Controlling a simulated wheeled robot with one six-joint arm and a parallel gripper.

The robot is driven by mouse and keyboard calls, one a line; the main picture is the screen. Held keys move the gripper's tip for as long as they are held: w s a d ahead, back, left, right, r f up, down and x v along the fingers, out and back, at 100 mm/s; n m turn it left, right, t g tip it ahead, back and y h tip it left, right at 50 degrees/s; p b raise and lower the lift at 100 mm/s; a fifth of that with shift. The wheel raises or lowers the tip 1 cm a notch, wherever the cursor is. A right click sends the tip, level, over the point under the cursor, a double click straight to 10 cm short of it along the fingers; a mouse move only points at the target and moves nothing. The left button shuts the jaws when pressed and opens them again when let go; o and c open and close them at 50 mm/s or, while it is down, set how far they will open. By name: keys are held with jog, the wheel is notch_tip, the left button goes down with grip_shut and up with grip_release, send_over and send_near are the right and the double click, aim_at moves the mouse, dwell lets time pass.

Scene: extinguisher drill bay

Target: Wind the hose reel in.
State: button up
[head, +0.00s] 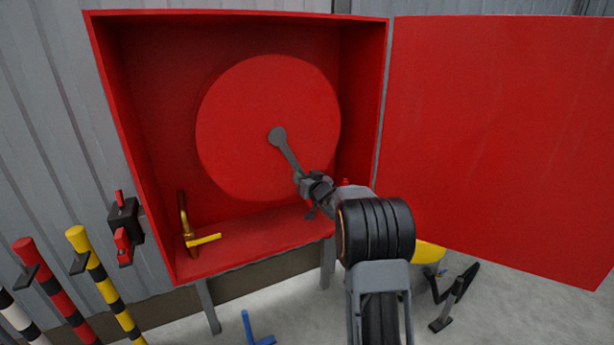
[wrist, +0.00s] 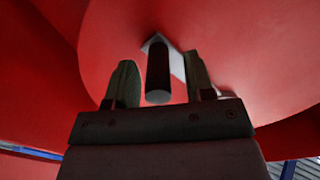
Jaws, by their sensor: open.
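The hose reel (head: 240,125) is a large red disc inside an open red cabinet (head: 130,150). A grey crank arm (head: 288,150) runs from its hub down and to the right. In the head view my gripper (head: 305,185) is at the crank's lower end, and my arm hides part of that area. In the wrist view the dark cylindrical crank handle (wrist: 158,72) stands out from the crank arm and lies between the two fingers of my gripper (wrist: 160,85). The fingers are open, with a gap on each side of the handle.
The cabinet door (head: 490,130) stands wide open at the right. A brass valve with a yellow lever (head: 203,240) is in the cabinet's lower left. Striped posts (head: 105,290) lean at the left. A blue object (head: 255,330) and a black stand (head: 450,300) are on the floor.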

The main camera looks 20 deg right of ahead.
jog(key=shift+w, duration=0.3)
grip_shut()
dwell(0.4)
